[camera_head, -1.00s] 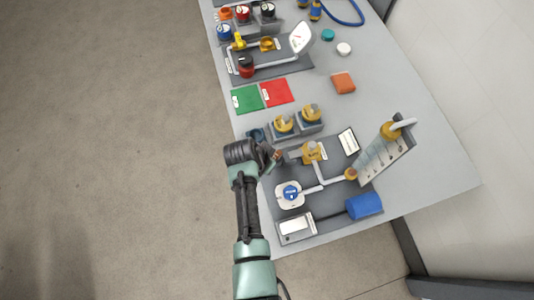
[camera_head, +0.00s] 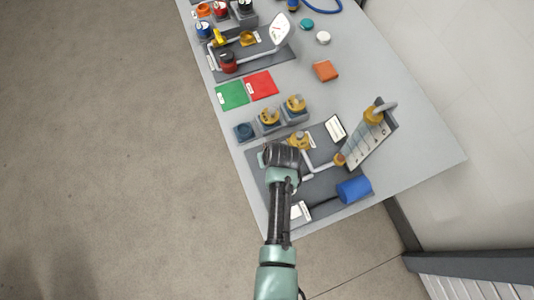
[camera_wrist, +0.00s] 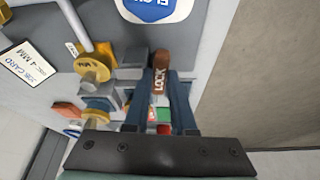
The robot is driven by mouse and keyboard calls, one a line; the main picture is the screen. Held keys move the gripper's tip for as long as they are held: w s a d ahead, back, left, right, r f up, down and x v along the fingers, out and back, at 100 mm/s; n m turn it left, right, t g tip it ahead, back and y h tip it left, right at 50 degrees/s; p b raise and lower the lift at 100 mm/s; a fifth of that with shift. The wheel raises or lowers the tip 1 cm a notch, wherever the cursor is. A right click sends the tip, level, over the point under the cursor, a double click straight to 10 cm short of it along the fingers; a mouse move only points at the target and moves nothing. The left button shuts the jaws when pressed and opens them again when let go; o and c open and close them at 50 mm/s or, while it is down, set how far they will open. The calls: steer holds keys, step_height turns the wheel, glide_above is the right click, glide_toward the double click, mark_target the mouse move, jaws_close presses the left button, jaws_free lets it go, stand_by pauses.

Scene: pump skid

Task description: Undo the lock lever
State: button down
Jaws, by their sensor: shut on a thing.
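The lock lever (camera_wrist: 160,72) is a brown handle marked LOCK, in the upper middle of the wrist view. My gripper (camera_wrist: 158,84) has its two dark blue fingers on either side of the lever and is shut on it. In the head view my wrist covers the lever and the fingertips, over the near part of the dark skid plate (camera_head: 325,195).
In the head view yellow-topped fittings (camera_head: 270,116), a flow panel (camera_head: 370,145) and a blue cylinder (camera_head: 354,189) stand close by.

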steer(key=shift+d+n+y, duration=0.2)
steer(key=shift+n+y, duration=0.1)
steer(key=shift+n, duration=0.3)
steer(key=c, duration=0.7)
jaws_free()
steer(key=shift+c, duration=0.2)
steer(key=b+v, duration=0.1)
steer(key=v, duration=1.2)
steer(key=shift+w+b, duration=0.2)
steer(key=shift+b, duration=0.1)
steer(key=shift+d, duration=0.1)
